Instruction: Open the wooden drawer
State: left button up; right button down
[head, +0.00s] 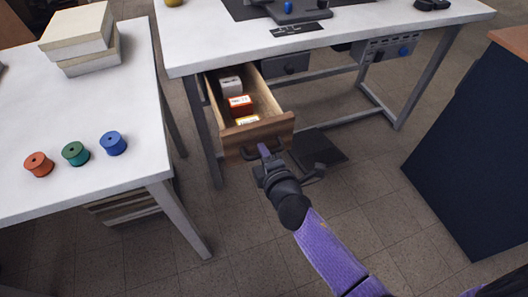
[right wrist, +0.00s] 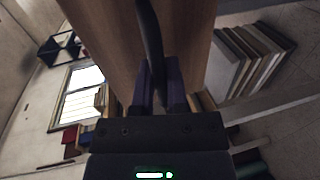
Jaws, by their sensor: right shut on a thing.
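The wooden drawer (head: 232,141) is pulled out from under the white table, and its inside shows. A white box (head: 230,86), a red-orange box (head: 240,101) and a yellow-topped box (head: 247,120) lie in it. My right gripper (head: 264,150) is at the drawer's front. In the right wrist view its purple fingers (right wrist: 158,80) are shut on the dark curved handle (right wrist: 150,40), against the wooden front (right wrist: 110,35). Part of the handle is hidden between the fingers. My left gripper is not in view.
The white table (head: 225,50) stands above the drawer. Another white table (head: 90,110) at the left carries several spools and two stacked boxes (head: 78,35). A dark cabinet (head: 475,150) stands at the right. The tiled floor (head: 370,190) between is mostly clear.

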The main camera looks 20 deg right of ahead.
jog(key=shift+s, duration=0.35)
jog(key=c, duration=0.7)
grip_release()
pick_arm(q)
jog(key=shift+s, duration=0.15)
